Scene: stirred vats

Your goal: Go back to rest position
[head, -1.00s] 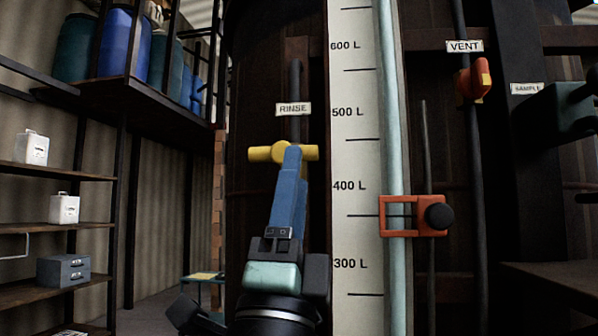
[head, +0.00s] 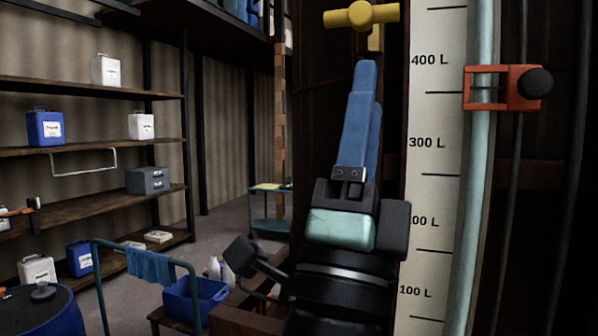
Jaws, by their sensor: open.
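My gripper (head: 362,105) is in the head view, right of the middle, with its blue fingers pointing up. The fingers overlap in this view, and nothing shows between them. Above the fingertips is the yellow valve handle (head: 362,16) on the dark vat, apart from them in the picture. The dark wrist and arm run down to the bottom edge of the view.
Right of my gripper are the white level scale (head: 433,190) and an orange clamp (head: 497,88) on the sight tube. Shelves (head: 90,150) with canisters stand at left. A cart rail (head: 145,250) with a blue cloth and a blue crate (head: 195,297) are at lower left.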

